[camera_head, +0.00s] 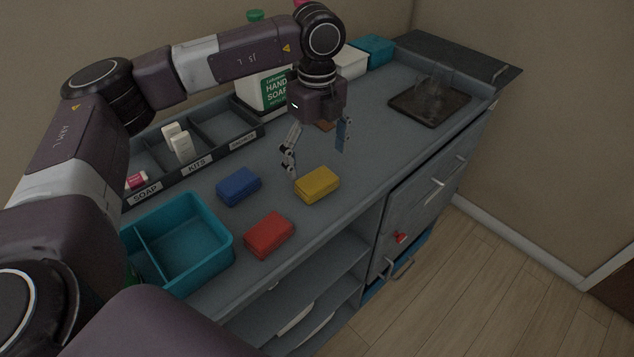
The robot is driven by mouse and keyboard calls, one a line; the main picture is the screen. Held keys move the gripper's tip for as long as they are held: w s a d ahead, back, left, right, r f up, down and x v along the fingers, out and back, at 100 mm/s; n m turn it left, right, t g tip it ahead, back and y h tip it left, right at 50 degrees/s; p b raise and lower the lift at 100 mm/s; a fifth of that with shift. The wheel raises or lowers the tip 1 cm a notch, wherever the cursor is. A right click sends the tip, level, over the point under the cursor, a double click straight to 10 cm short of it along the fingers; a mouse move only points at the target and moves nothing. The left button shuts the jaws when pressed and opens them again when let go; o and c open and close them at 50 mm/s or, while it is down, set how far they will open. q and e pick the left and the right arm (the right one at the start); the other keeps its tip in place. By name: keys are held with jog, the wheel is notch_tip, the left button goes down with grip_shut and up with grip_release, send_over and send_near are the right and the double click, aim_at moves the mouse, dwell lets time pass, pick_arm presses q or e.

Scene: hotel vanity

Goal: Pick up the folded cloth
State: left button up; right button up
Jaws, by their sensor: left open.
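Three folded-looking blocks lie apart on the grey counter (355,180): a yellow one (317,185), a blue one (239,186) and a red one (269,235). I cannot tell for sure which of them is the folded cloth. My left gripper (317,162) points down over the counter, just behind the yellow block. Its fingers are spread wide with nothing between them, and its left fingertip is close to the yellow block's back left corner. My right gripper is out of view.
A teal divided bin (215,215) stands at front left. A labelled organizer (197,166) with small boxes runs along the back, by a hand soap container (273,92). A dark tray (430,117) with glassware sits at right. The counter's right middle is clear.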

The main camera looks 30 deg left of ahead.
aim_at(317, 179)
pick_arm(q)
jog(key=shift+s+f+p, duration=0.25)
jog(key=shift+f+p, duration=0.25)
jog(key=shift+f, duration=0.25)
notch_tip(317, 179, down, 4)
jog(key=shift+w+r+p, duration=0.15)
jog(key=shift+p, duration=0.55)
jog(key=shift+f, duration=0.35)
jog(key=c, duration=1.2)
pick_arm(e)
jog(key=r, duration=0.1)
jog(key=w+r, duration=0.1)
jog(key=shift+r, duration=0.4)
